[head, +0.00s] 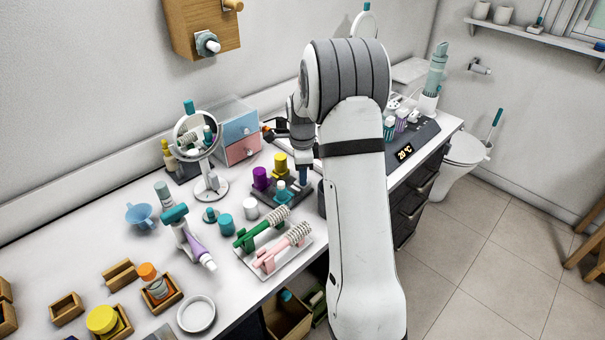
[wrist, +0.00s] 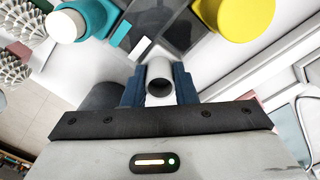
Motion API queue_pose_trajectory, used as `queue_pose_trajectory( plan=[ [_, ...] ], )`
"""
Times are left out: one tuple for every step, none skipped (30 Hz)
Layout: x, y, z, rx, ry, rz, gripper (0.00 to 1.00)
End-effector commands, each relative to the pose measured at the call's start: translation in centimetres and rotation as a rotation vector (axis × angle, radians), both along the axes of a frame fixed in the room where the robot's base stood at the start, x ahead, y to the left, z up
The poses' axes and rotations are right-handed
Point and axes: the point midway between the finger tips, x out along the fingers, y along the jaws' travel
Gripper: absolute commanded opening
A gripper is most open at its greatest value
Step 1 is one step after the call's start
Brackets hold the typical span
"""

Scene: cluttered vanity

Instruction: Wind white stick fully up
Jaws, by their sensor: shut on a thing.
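In the wrist view, a short white tube with a dark round opening (wrist: 160,78) sits between the two blue fingers of my gripper (wrist: 159,90). It appears to be the white stick, and my gripper is shut on it. Nothing white visibly sticks out of the opening. In the head view my gripper (head: 302,174) is at the right end of a dark holder (head: 296,203), and my arm hides the white stick there. Purple (head: 261,178), yellow (head: 280,165) and teal-and-white (head: 282,192) sticks stand on the holder beside it.
The yellow stick (wrist: 238,18) and a teal-and-white one (wrist: 75,22) are close to my fingers in the wrist view. A dark cylinder (wrist: 100,96) stands near the left finger. Hairbrushes (head: 285,250), a round mirror (head: 196,135) and a drawer box (head: 240,148) crowd the counter.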

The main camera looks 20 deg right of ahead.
Motion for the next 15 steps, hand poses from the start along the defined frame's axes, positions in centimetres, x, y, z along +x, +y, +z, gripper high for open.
queue_pose_trajectory(
  plan=[
    [0.02,-0.03,-0.05,-0.001,-0.002,0.033,0.02],
    [0.02,-0.03,-0.06,0.0,-0.001,0.058,0.02],
    [0.02,-0.03,-0.06,0.0,-0.001,0.093,0.02],
    [0.01,-0.02,-0.07,0.0,-0.001,0.121,0.02],
    [0.01,-0.02,-0.07,0.0,-0.001,0.15,0.02],
    [0.01,-0.02,-0.07,0.0,-0.001,0.189,0.02],
    [0.0,-0.03,-0.06,0.0,-0.001,0.217,0.02],
    [0.0,-0.03,-0.07,0.0,-0.001,0.246,0.02],
    [0.0,-0.03,-0.06,-0.001,-0.001,0.284,0.02],
    [0.0,-0.03,-0.07,-0.001,-0.001,0.313,0.02],
    [-0.01,-0.03,-0.07,-0.001,-0.001,0.342,0.02],
    [-0.01,-0.03,-0.07,-0.001,-0.001,0.379,0.02],
    [-0.01,-0.04,-0.07,-0.001,-0.001,0.408,0.02],
    [-0.01,-0.04,-0.07,-0.001,-0.001,0.437,0.02],
    [-0.01,0.04,-0.08,-0.001,-0.001,0.475,0.02]
  ],
)
